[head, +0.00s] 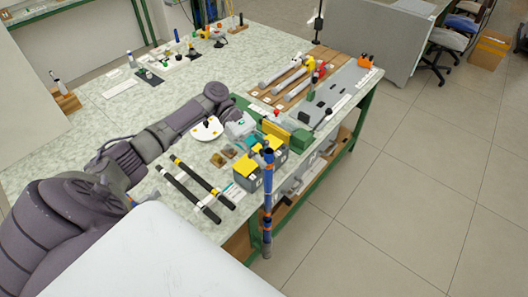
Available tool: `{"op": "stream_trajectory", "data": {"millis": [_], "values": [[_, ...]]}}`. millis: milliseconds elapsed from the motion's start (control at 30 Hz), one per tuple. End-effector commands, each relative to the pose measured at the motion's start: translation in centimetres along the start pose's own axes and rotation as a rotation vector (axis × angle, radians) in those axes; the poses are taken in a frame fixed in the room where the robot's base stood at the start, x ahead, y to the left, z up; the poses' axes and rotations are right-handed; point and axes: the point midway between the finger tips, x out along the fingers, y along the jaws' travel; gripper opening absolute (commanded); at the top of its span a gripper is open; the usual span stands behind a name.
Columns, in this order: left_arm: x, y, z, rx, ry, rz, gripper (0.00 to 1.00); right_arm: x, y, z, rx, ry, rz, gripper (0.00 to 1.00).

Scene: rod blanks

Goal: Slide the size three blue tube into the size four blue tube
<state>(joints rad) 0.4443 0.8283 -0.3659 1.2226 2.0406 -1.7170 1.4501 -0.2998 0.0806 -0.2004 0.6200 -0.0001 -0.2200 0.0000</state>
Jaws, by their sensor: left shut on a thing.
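An upright blue tube column (267,202) with dark and orange bands stands out in front of the table's near right edge. Its lower end hangs below the tabletop. I cannot tell whether it is one tube or two end to end, and no size marks are readable. My left arm reaches in from the left across the table. My left gripper (266,157) is shut on the blue tube near its upper part; its fingers are small and partly hidden among the objects behind. My right gripper is not in view.
Grey boxes with yellow tops (246,171) stand close behind the tube. Two black banded rods (190,190) lie left of them. A white disc (207,129) and a green block (300,140) are farther back. Pale rods lie on a wooden rack (270,97). Open floor lies right.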

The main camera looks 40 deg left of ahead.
Motion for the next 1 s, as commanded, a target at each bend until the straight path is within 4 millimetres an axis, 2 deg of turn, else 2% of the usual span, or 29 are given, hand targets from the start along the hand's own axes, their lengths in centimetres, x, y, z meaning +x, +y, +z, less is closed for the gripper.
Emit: {"op": "stream_trajectory", "data": {"millis": [1000], "values": [[0.9, 0.0, -2.1, 0.000, -0.001, 0.000, 0.07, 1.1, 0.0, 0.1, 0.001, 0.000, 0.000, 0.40]]}}
